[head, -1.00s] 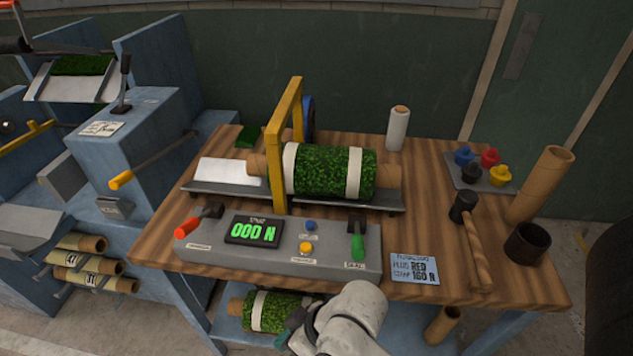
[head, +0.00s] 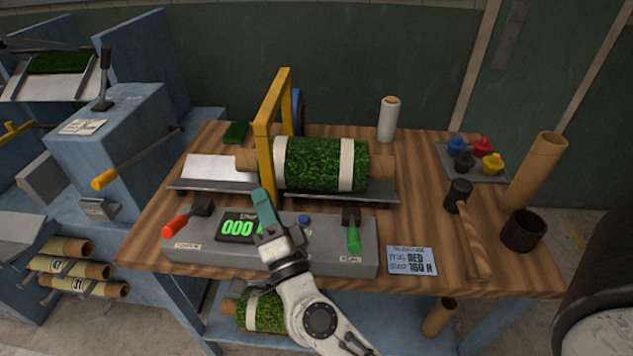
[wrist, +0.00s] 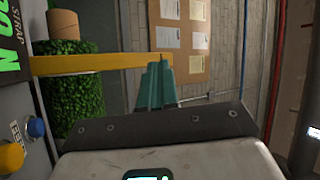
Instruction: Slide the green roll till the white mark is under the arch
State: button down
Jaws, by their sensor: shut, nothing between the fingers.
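The green roll (head: 315,165) lies sideways on a metal tray (head: 385,192) on the bench, with a cardboard core and two white bands. The left white band (head: 280,164) is just right of the yellow arch (head: 266,150); the other band (head: 347,165) is near the roll's right end. I cannot tell which white part is the mark. My gripper (head: 262,203) is shut and empty above the grey control panel, in front of the arch's near post. The wrist view shows its teal fingers (wrist: 157,85), the arch bar (wrist: 100,65) and the turf (wrist: 75,92).
The panel (head: 200,252) holds a red lever (head: 178,224), a green lever (head: 353,235) and a display partly hidden by my gripper. A card (head: 411,260), mallet (head: 468,230) and dark cup (head: 523,230) lie right. A white roll (head: 389,120) stands behind.

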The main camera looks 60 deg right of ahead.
jog(key=s+d+f+m+g+h, duration=0.1)
jog(key=s+d+f+m+g, duration=0.1)
jog(key=m+g, duration=0.2)
jog(key=s+d+f+m+g+h, duration=0.1)
jog(key=s+d+f+m+g, duration=0.1)
jog(key=f+m+g, duration=0.1)
jog(key=s+d+f+m+g+h, duration=0.1)
jog(key=s+d+f+m+g, duration=0.2)
jog(key=g, duration=0.3)
jog(key=shift+f+m+h+b, duration=0.25)
jog(key=shift+m+h+b, duration=0.05)
jog(key=shift+m, duration=0.6)
jog(key=p, duration=0.1)
send_near(319, 169)
jog(key=s+d, duration=0.2)
jog(key=d, duration=0.1)
jog(key=w+d, duration=0.2)
jog(key=shift+w+d, duration=0.2)
jog(key=shift+w, duration=0.1)
jog(key=shift+w+d, duration=0.25)
jog(key=shift+w, duration=0.3)
jog(key=shift+p, duration=0.35)
